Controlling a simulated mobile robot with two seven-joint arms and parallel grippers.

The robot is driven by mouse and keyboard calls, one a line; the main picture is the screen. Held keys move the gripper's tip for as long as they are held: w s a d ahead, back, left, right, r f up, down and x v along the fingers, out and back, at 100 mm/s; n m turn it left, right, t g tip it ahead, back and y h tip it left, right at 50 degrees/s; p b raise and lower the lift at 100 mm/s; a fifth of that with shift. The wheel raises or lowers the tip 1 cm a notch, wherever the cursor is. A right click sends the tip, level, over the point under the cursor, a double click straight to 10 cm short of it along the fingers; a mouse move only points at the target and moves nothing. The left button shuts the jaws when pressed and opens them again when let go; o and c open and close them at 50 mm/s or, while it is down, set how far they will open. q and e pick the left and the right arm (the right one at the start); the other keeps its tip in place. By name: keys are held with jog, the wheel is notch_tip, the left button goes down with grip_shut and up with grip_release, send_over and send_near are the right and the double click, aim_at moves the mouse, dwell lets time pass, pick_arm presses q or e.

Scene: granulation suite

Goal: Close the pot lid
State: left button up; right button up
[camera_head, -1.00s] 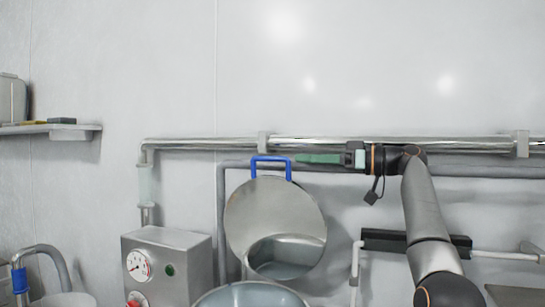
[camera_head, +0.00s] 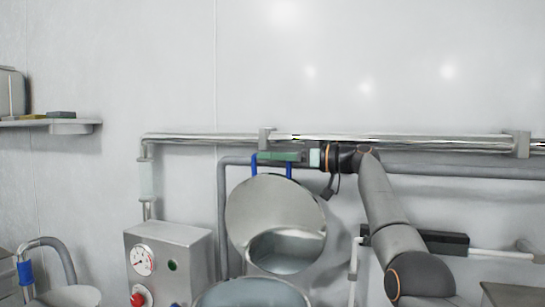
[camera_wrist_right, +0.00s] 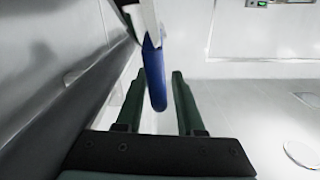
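The pot lid (camera_head: 265,205) is a round metal disc standing raised, tilted up behind the metal pot (camera_head: 250,290), whose rim shows at the bottom edge of the head view. A blue handle (camera_head: 289,170) sits at the lid's top. My right gripper (camera_head: 262,156) reaches in from the right, its green fingers level with the handle and covering its top bar. In the right wrist view my right gripper (camera_wrist_right: 153,98) is open, with the blue handle (camera_wrist_right: 155,80) between its two fingers, apparently with gaps on both sides. My left gripper is not in view.
A steel control box (camera_head: 168,262) with a gauge and red button stands left of the pot. A steel pipe (camera_head: 440,144) runs along the wall close to my right gripper. A shelf (camera_head: 50,124) is at far left. The upper wall is clear.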

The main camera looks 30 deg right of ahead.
grip_shut()
dwell(1.1)
